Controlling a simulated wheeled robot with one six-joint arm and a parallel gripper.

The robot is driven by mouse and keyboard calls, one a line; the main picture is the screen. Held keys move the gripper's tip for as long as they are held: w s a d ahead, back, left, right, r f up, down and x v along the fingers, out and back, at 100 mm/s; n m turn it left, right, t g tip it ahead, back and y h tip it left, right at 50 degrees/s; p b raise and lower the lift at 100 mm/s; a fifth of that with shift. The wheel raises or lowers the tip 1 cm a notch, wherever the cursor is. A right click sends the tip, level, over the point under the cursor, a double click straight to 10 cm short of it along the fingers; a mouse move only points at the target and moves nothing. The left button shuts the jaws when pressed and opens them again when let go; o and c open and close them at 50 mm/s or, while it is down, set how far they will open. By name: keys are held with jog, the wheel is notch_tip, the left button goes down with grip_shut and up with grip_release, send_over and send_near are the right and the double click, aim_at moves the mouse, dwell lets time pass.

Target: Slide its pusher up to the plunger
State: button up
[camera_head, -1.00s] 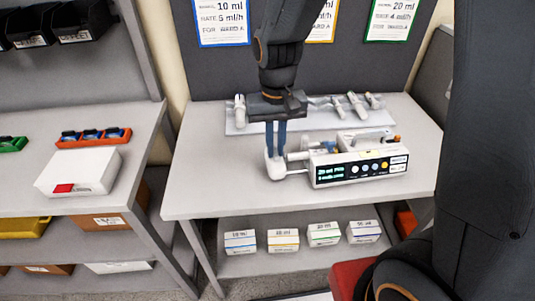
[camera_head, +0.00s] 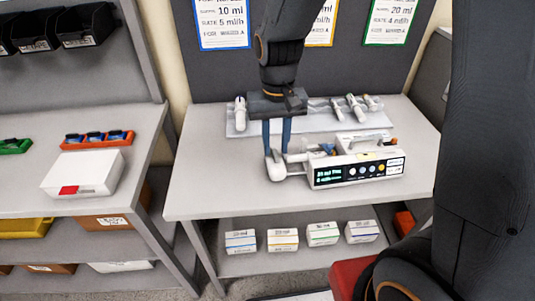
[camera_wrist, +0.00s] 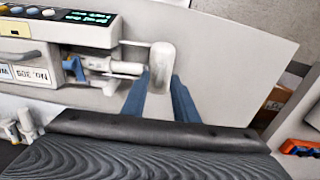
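The white infusion pump (camera_head: 357,170) stands on the table, its lit display facing the front. Its white pusher (camera_head: 275,167) sticks out at the left on a rod; it also shows in the wrist view (camera_wrist: 162,62). The syringe's pale plunger (camera_wrist: 126,67) points at the pusher, and its end looks very close to it or touching; I cannot tell which. My gripper (camera_head: 277,150) points down over the pusher. Its two blue fingers stand apart, one on each side of the pusher, with a narrow gap visible. The far side of the pusher is partly hidden.
A pale tray (camera_head: 310,121) with several syringes lies behind the pump and my gripper. The table is clear left of the pusher. Small labelled boxes (camera_head: 324,234) stand on the shelf below. A side table with a white box (camera_head: 83,174) is at the left.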

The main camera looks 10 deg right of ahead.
aim_at(276, 153)
jog(key=shift+r+p, duration=2.1)
jog(key=shift+r, duration=0.55)
